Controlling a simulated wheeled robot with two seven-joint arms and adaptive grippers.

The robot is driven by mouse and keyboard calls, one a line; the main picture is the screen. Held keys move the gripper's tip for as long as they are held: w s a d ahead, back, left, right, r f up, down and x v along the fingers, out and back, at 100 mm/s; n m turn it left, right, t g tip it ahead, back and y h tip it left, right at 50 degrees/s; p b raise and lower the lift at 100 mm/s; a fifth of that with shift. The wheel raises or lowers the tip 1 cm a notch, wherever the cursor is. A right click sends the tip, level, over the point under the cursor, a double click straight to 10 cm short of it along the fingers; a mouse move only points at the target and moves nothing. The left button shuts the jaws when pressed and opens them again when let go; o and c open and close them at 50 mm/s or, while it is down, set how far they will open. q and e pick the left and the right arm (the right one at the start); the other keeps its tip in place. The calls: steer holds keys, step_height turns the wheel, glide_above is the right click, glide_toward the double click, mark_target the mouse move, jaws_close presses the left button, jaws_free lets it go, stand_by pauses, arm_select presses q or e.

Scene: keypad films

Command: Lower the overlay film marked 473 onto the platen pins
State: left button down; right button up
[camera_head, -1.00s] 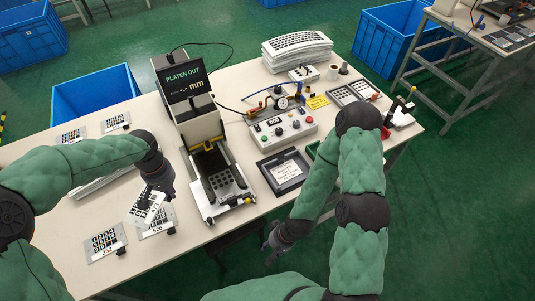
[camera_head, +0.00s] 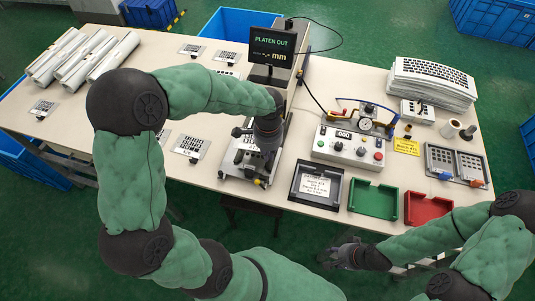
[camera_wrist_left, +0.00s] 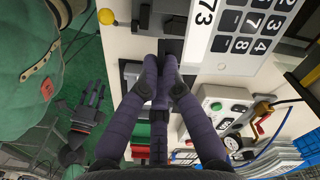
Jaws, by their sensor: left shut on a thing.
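My left gripper (camera_head: 262,150) is over the pulled-out platen (camera_head: 238,168) of the press. In the left wrist view its fingers (camera_wrist_left: 162,72) are shut on the edge of the overlay film (camera_wrist_left: 202,32), a white sheet with dark keypad cells. The digits 73 show on it; the rest of its mark is out of view. In the head view my gripper and arm hide much of the film and platen. I cannot tell the film's height above the platen, and the pins are not discernible. My right gripper (camera_head: 342,254) is open and empty off the table's front edge.
The press screen (camera_head: 273,45) reads PLATEN OUT. A black frame with a label (camera_head: 316,186), a green tray (camera_head: 373,200) and a red tray (camera_head: 428,207) lie right of the press. A control box (camera_head: 350,148) stands behind them. Other films (camera_head: 188,146) lie to the left.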

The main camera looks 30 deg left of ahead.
arm_select(q)
steer(key=shift+s+a+m, duration=0.25)
steer(key=shift+s+m, duration=0.1)
steer(key=shift+m, duration=0.15)
steer(key=shift+f+b, duration=1.75)
steer(key=shift+f, duration=1.25)
steer(key=shift+f+b, duration=0.7)
steer(key=shift+f, duration=0.6)
